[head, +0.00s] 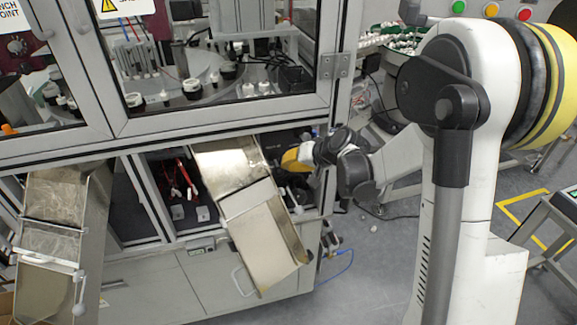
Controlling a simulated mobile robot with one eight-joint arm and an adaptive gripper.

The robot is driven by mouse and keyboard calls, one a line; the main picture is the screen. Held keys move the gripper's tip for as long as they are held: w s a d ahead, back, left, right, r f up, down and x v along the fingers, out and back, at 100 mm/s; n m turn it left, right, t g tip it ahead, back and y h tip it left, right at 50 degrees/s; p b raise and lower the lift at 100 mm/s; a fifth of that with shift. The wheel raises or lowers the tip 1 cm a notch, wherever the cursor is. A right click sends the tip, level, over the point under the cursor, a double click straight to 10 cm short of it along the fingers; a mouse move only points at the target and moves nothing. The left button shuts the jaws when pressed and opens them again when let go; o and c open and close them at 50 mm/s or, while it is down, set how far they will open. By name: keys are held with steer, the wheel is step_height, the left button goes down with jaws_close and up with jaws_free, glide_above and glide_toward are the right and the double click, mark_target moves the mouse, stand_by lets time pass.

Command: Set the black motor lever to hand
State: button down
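I cannot make out the black motor lever in the head view. Dark equipment (276,146) sits in the lower right bay of the machine, behind and right of the metal chute. My arm reaches from the right to the edge of this bay. The yellow part at the arm's end shows in front of the bay, next to the chute's right side. My gripper's fingers are too small and too hidden to tell whether they are open or shut, or whether they touch anything.
A metal chute (262,232) slopes out of the machine just left of my arm's end. Another chute (55,235) stands at far left. A grey frame post (345,75) rises beside the bay. Grey floor (385,270) is clear in front of the machine.

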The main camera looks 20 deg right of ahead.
steer(key=shift+s+f+t+b, duration=0.1)
steer(key=shift+f+t+b, duration=0.25)
steer(key=shift+b, duration=0.2)
steer(key=shift+s+f+t+b, duration=0.1)
steer(key=shift+f+t+b, duration=0.35)
steer(key=shift+b, duration=0.4)
steer(key=shift+f+b, duration=0.3)
steer(key=shift+f, duration=0.1)
steer(key=shift+r, duration=0.2)
steer(key=shift+r+p, duration=0.6)
steer(key=shift+r, duration=0.1)
